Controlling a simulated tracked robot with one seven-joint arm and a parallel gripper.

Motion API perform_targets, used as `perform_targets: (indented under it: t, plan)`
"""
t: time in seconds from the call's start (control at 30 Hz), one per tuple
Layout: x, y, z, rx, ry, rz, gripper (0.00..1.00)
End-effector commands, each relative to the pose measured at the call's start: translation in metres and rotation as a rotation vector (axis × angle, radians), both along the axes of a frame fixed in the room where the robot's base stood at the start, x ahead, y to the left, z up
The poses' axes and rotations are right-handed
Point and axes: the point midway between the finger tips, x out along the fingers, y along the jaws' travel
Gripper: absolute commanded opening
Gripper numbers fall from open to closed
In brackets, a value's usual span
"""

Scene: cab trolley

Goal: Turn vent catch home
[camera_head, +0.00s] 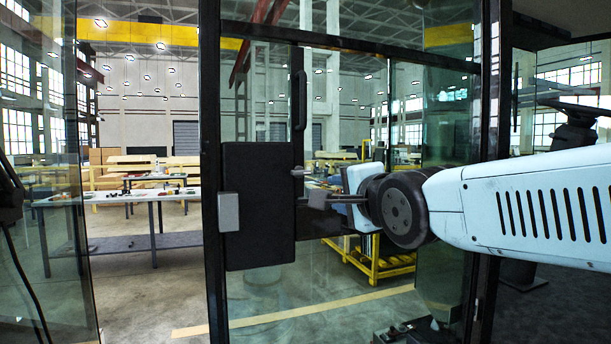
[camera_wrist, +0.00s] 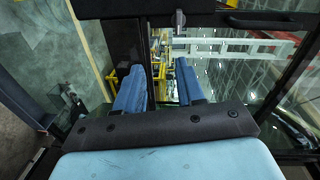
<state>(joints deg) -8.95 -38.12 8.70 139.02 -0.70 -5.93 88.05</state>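A small grey knob, which looks like the vent catch (camera_head: 300,172), shows at the right edge of a black panel (camera_head: 258,250) on the cab frame in the head view. A grey knob also stands out from the dark panel near the top of the wrist view (camera_wrist: 179,19). My gripper (camera_head: 312,192) reaches in from the right and is close to the panel's right edge. In the wrist view its two blue fingers (camera_wrist: 160,78) are apart with nothing between them. The knob is beyond the fingertips, roughly in line with the right finger.
A grey block (camera_head: 228,211) sits on the panel's left side. A black vertical handle (camera_head: 299,100) is above the panel, against the glass. Dark posts (camera_head: 488,110) and glass panes bound the space around my arm. A workbench (camera_head: 130,197) stands farther off outside.

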Motion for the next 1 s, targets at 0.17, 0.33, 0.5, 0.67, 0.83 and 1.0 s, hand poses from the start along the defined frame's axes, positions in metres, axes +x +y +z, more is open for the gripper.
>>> perform_targets:
  t: [0.17, 0.33, 0.5, 0.67, 0.83, 1.0]
  plan:
    - [0.0, 0.013, 0.017, 0.137, -0.043, 0.025, 0.38]
    - [0.006, 0.017, 0.02, 0.163, -0.049, 0.029, 0.38]
    - [0.023, 0.022, 0.02, 0.161, -0.048, 0.029, 0.38]
    - [0.043, 0.028, 0.019, 0.16, -0.047, 0.027, 0.38]
    - [0.064, 0.034, 0.019, 0.159, -0.047, 0.027, 0.38]
    - [0.086, 0.041, 0.019, 0.16, -0.046, 0.027, 0.38]
